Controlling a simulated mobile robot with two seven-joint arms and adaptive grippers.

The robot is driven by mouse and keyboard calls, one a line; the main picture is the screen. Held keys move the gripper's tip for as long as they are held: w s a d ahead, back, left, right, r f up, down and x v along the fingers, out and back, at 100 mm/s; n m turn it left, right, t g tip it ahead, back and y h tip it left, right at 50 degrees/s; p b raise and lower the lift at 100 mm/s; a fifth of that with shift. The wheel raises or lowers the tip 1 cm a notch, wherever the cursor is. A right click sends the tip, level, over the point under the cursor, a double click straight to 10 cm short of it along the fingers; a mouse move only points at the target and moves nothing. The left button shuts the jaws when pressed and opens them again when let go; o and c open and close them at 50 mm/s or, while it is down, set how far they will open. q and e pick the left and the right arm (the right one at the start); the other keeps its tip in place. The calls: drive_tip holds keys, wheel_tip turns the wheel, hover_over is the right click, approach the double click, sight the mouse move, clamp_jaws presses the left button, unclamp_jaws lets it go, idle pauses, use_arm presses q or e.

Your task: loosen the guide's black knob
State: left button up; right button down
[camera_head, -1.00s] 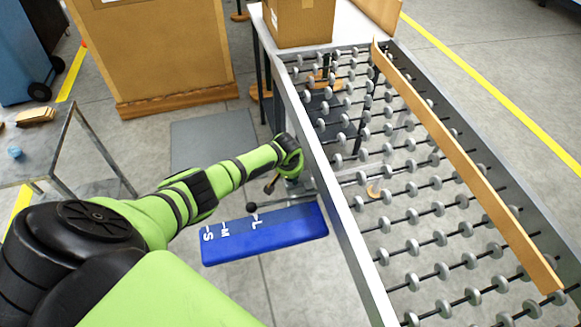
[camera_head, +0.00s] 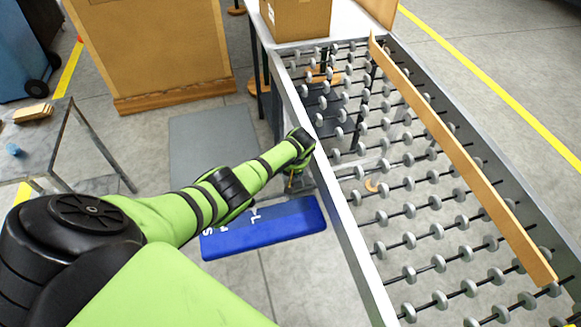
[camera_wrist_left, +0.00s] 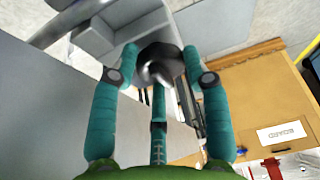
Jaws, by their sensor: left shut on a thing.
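The dark, rounded knob (camera_wrist_left: 160,65) sits between the teal fingers of my left gripper (camera_wrist_left: 160,54) in the left wrist view. The fingers press on it from both sides, and its shaft is hidden. In the head view my left gripper (camera_head: 301,147) is at the outer side of the conveyor's left rail; its fingertips and the knob are hidden there. The guide, a long orange-brown bar (camera_head: 455,155), lies along the right part of the roller bed. A blue plate (camera_head: 270,228) with white size letters is below my left arm. My right gripper is not in view.
The conveyor's metal rail (camera_head: 345,232) runs close beside my gripper. A cardboard box (camera_head: 297,20) stands at the far end. A grey table (camera_head: 62,145) is at the left, and a large brown crate (camera_head: 155,50) stands behind.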

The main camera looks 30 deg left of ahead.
use_arm(q)
drive_tip(key=shift+w+a+r, duration=0.3)
drive_tip(key=shift+a+r, duration=0.05)
drive_tip(key=shift+r, duration=0.05)
drive_tip(key=o, duration=1)
drive_tip(key=shift+o, duration=0.7)
drive_tip(key=shift+s+f, duration=0.1)
drive_tip(key=shift+f, duration=0.1)
drive_tip(key=shift+s+d, duration=0.1)
drive_tip(key=shift+d, duration=0.05)
drive_tip(key=shift+d+r, duration=0.25)
drive_tip(key=shift+r, duration=0.25)
drive_tip(key=v, duration=1)
drive_tip(key=shift+s+r, duration=0.15)
drive_tip(key=shift+r, duration=0.25)
